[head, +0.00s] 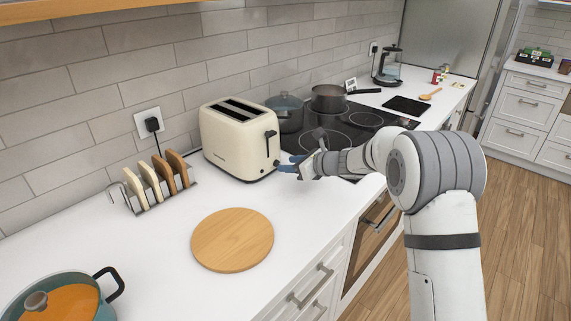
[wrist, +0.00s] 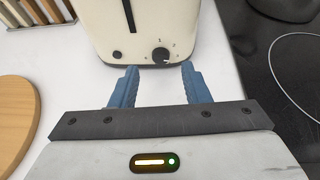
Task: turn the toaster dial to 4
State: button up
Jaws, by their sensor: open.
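The cream toaster (head: 232,140) stands on the white counter against the tiled wall. Its end face shows in the wrist view (wrist: 182,28), with a dark vertical lever slot. A black round dial (wrist: 160,55) sits low on that face, with small marks around it that are too small to read fully. A smaller dark button (wrist: 117,55) is to the dial's left. My gripper (wrist: 159,72) is open and empty. Its blue fingers are just in front of the toaster's end face, apart from the dial. In the head view my gripper (head: 284,164) is close to the toaster's right end.
A toast rack (head: 136,206) with bread slices and a round wooden board (head: 232,240) are on the counter. A black cooktop (head: 338,136) with a pot (head: 286,112) and a saucepan (head: 328,98) lies right of the toaster. A teal pot (head: 95,301) is front left.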

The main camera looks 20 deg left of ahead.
aim_at(277, 164)
jog(key=shift+x, duration=1.65)
grip_shut()
jog(key=shift+d+f, duration=0.1)
jog(key=shift+d, duration=0.1)
jog(key=shift+a, duration=0.15)
